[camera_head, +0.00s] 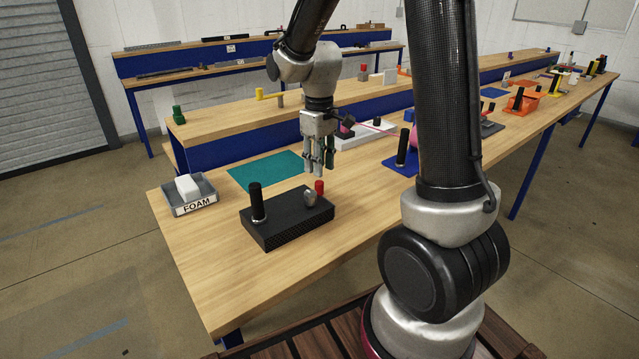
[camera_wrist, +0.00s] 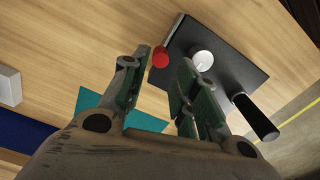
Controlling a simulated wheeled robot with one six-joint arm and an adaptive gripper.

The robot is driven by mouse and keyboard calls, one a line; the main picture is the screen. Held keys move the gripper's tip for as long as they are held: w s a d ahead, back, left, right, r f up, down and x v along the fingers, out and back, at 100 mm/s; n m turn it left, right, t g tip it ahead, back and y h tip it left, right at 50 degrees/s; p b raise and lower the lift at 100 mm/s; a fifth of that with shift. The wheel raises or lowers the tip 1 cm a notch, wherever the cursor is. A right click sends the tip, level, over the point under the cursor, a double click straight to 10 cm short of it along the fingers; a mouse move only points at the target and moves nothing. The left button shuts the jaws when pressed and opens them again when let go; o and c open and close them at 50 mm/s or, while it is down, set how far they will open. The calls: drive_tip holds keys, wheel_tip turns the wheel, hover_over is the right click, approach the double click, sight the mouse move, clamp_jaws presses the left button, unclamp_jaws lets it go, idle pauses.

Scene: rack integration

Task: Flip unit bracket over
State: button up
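A black block (camera_head: 287,222) lies on the near part of the wooden bench. A black upright handle (camera_head: 257,202), a silver knob (camera_head: 310,197) and a red peg (camera_head: 320,187) stand on or beside it. I cannot tell for certain which piece is the unit bracket. My gripper (camera_head: 319,170) points down above the bench, just behind the red peg. In the wrist view my gripper (camera_wrist: 167,58) has its green-padded fingers apart with nothing held. The red peg (camera_wrist: 160,58) shows near the fingertips, and the block (camera_wrist: 225,55) extends to the right.
A teal mat (camera_head: 262,168) lies behind the block. A grey FOAM tray (camera_head: 205,203) with a white piece (camera_head: 188,186) stands at the left end. A blue mat (camera_head: 393,165) with a black post (camera_head: 402,148) lies to the right.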

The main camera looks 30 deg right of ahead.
sight(320, 182)
wheel_tip(320, 182, down, 6)
drive_tip(key=shift+s+f, duration=0.1)
drive_tip(key=shift+f, duration=0.1)
clamp_jaws()
